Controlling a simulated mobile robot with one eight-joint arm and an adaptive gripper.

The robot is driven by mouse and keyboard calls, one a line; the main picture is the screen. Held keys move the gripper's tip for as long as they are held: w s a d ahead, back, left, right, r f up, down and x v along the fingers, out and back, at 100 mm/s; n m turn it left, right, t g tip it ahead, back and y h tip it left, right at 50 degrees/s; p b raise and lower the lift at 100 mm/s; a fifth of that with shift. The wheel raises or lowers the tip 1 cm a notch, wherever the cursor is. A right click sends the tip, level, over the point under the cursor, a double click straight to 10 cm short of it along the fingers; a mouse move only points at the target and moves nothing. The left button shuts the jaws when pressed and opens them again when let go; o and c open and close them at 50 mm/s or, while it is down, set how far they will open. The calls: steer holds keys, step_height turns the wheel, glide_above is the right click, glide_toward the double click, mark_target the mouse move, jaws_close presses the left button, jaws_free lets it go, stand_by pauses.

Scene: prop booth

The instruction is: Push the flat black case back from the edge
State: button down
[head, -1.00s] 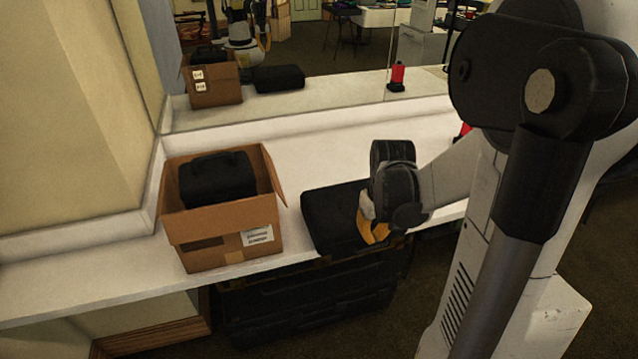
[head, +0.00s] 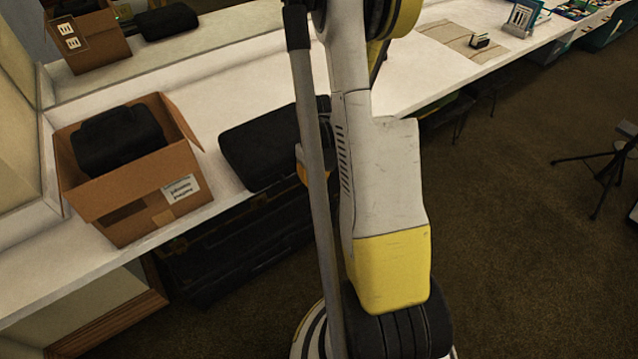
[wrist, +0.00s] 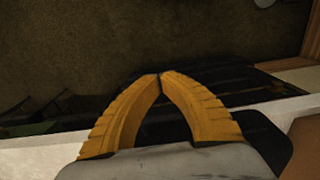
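The flat black case (head: 258,148) lies on the white counter, right of the cardboard box, with its near side at the counter's front edge. My arm covers its right end in the head view. In the wrist view part of the case (wrist: 264,142) shows as a dark shape at the right, behind the fingers. My gripper (wrist: 160,77) has orange fingers whose tips meet, with nothing seen between them. In the head view only a bit of orange finger shows beside my arm, at the case's near right side. I cannot tell whether it touches the case.
The open cardboard box (head: 150,222) holding a black bag (head: 118,140) stands close left of the case. A mirror behind the counter (head: 225,95) reflects both. Dark cases (head: 235,255) sit below the edge. The counter behind the case is clear. A mat (head: 455,42) lies far right.

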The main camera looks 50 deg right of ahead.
steer(key=shift+w+d+r, duration=0.1)
steer(key=shift+w+d, duration=0.15)
steer(key=shift+w, duration=0.8)
steer(key=w+d, duration=0.1)
steer(key=w, duration=0.6)
steer(key=w+d, duration=0.2)
steer(key=w, duration=0.6)
steer(key=w+d, duration=0.2)
steer(key=w, duration=0.6)
steer(key=shift+d, duration=0.2)
steer(key=shift+s, duration=0.1)
